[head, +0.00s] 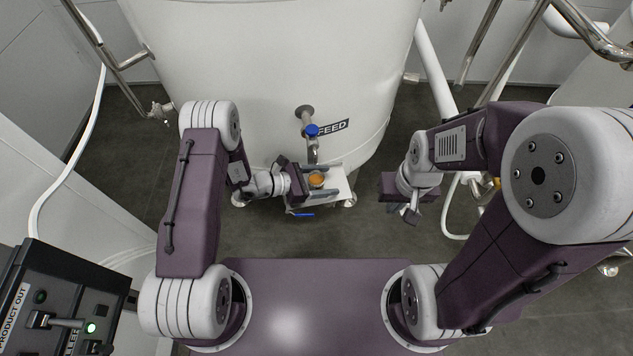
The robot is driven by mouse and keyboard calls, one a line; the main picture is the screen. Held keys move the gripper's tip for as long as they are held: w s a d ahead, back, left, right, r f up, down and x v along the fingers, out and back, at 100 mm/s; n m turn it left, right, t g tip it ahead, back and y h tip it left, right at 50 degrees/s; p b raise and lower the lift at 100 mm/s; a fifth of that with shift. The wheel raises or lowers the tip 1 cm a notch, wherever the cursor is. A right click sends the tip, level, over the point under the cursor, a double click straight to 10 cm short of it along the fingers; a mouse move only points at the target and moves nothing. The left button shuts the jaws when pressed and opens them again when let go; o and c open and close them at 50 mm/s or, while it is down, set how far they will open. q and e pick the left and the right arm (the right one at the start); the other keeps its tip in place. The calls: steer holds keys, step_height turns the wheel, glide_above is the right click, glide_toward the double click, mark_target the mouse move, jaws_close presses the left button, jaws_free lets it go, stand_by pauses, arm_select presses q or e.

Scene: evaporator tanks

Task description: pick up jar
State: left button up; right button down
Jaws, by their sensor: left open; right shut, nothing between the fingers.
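A small jar with an orange top or contents (316,180) stands on a light grey shelf (341,188) below the feed valve of the white tank. My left gripper (324,181) reaches in from the left, open, with its fingers on the far and near sides of the jar. I cannot tell whether they touch it. The jar's lower part is hidden. My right gripper (411,217) is shut and empty, pointing down to the right of the shelf, well apart from the jar.
The tank (270,70) stands close behind the shelf. A pipe with a blue-handled valve (312,131) hangs just above the jar. A control panel (60,310) is at the lower left. Dark floor between shelf and my base is clear.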

arm_select(q)
jaws_close()
steer(key=shift+r, duration=0.1)
steer(key=shift+w+r, duration=0.1)
steer(key=shift+r, duration=0.15)
steer(key=r, duration=0.2)
steer(key=shift+a+r, duration=0.35)
steer(key=shift+r, duration=0.05)
steer(key=s+a+b, duration=0.1)
steer(key=s+a, duration=0.2)
steer(key=a, duration=0.5)
steer(key=s+a, duration=0.3)
steer(key=a, duration=0.5)
steer(key=a+r+n+t+y+p, duration=0.1)
steer(key=a+r+n+t+p, duration=0.1)
steer(key=r, duration=0.4)
steer(key=a+n+t, duration=0.1)
steer(key=a, duration=0.1)
steer(key=shift+w+a+t+y, duration=0.15)
steer(key=shift+a+t+y, duration=0.15)
